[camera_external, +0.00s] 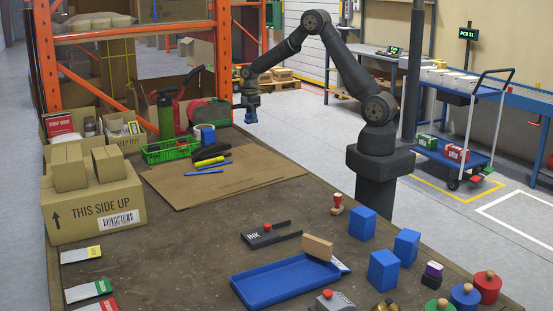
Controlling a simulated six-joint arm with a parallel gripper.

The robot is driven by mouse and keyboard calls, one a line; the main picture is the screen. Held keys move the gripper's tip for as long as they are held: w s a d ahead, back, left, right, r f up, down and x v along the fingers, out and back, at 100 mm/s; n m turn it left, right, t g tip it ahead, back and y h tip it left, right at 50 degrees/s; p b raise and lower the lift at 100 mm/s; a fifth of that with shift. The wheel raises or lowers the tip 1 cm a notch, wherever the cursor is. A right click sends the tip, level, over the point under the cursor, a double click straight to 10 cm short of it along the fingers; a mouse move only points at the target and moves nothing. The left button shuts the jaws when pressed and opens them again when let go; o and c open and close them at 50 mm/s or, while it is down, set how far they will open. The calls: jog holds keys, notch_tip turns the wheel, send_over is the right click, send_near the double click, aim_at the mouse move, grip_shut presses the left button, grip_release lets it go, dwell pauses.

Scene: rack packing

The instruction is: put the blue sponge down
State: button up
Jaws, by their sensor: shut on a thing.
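My gripper (250,104) is at the far end of the table, in the upper middle of the view. It points down and is shut on a small blue thing, which I take to be the blue sponge (250,116). The sponge hangs below the fingers, and its details are too small to tell. In the picture it shows just right of the table's far right edge. I cannot tell whether it is over the table or past the edge, nor how high it is.
Near the sponge are a green basket (170,150), a blue-and-white item (207,134) and flat cardboard (225,178) with markers on it. Blue blocks (362,223), a blue tray (285,284) and stamps fill the near right. Cartons (95,208) stand left. Bare tabletop lies in the middle.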

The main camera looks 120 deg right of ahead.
send_over(241, 141)
notch_tip(241, 141, down, 4)
jog(key=shift+d+r, duration=0.15)
jog(key=shift+f, duration=1.9)
jog(key=shift+f, duration=0.15)
jog(key=o, duration=1)
jog(key=shift+c, duration=0.2)
notch_tip(241, 141, up, 12)
jog(key=shift+r, duration=0.2)
